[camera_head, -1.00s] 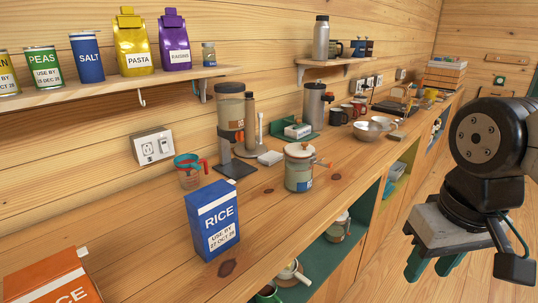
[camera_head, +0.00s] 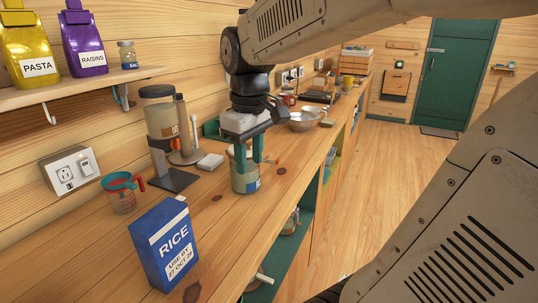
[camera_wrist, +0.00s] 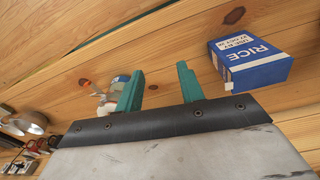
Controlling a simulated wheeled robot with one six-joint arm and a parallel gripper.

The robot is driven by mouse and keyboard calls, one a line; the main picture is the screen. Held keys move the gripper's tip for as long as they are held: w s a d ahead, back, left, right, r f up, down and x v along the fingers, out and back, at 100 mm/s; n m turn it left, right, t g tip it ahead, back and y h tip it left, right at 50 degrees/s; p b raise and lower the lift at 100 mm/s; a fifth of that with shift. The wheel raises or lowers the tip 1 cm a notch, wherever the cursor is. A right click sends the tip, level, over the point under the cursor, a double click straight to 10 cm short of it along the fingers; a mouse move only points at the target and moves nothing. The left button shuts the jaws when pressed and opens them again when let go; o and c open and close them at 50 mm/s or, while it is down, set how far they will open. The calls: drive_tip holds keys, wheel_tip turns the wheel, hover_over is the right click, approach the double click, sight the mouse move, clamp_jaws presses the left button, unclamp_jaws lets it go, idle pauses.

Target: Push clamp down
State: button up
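A jar (camera_head: 245,184) with a pale lid stands on the wooden counter, partly hidden behind my gripper (camera_head: 249,166).
A blue rice box (camera_head: 165,245) stands nearer on the counter. A measuring cup (camera_head: 122,193) and a coffee maker (camera_head: 163,125) are at the left. Metal bowls (camera_head: 304,120) lie farther back. Open shelves are below the counter; the floor (camera_head: 350,180) at right is clear.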

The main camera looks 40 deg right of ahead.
drive_tip(key=w+d+n, duration=0.1)
drive_tip(key=w+d, duration=0.5)
drive_tip(key=d, duration=0.3)
drive_tip(key=n, duration=0.1)
hover_over(278, 159)
wheel_tip(278, 159, down, 2)
drive_tip(key=shift+a+f+g, duration=0.15)
drive_tip(key=shift+g, duration=0.25)
drive_tip(key=shift+d+f, duration=0.2)
drive_tip(key=shift+f, duration=0.1)
wheel_tip(278, 159, down, 7)
drive_tip(key=shift+f, duration=0.1)
clamp_jaws()
